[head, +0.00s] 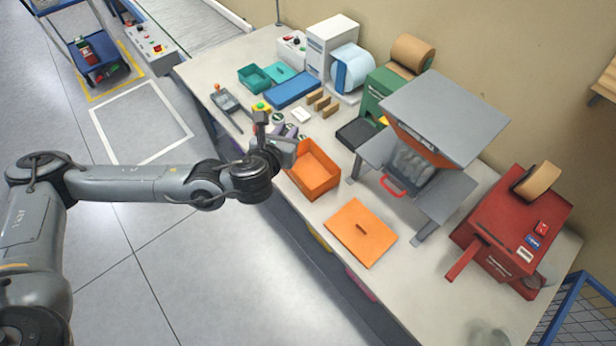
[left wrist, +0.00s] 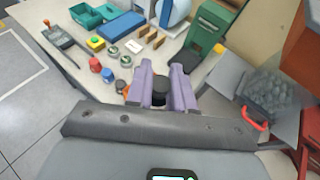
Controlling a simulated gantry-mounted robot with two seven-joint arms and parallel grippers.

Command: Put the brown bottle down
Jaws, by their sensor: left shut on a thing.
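My left gripper (head: 284,146) is at the near-left edge of the work table, beside the open orange box. In the left wrist view, its two purple fingers (left wrist: 163,80) are shut on a dark, black-capped thing (left wrist: 159,87), which I take to be the brown bottle. Only its top shows between the fingers; its body and base are hidden, so I cannot tell whether it touches anything below. In the head view the gripper hides it. My right gripper is not in view.
The orange box (head: 324,183) stands right of the gripper, its orange lid (head: 360,233) in front. Small red (left wrist: 95,64) and blue (left wrist: 107,75) containers stand near the fingers. A grey-hooded machine (head: 445,112) stands right.

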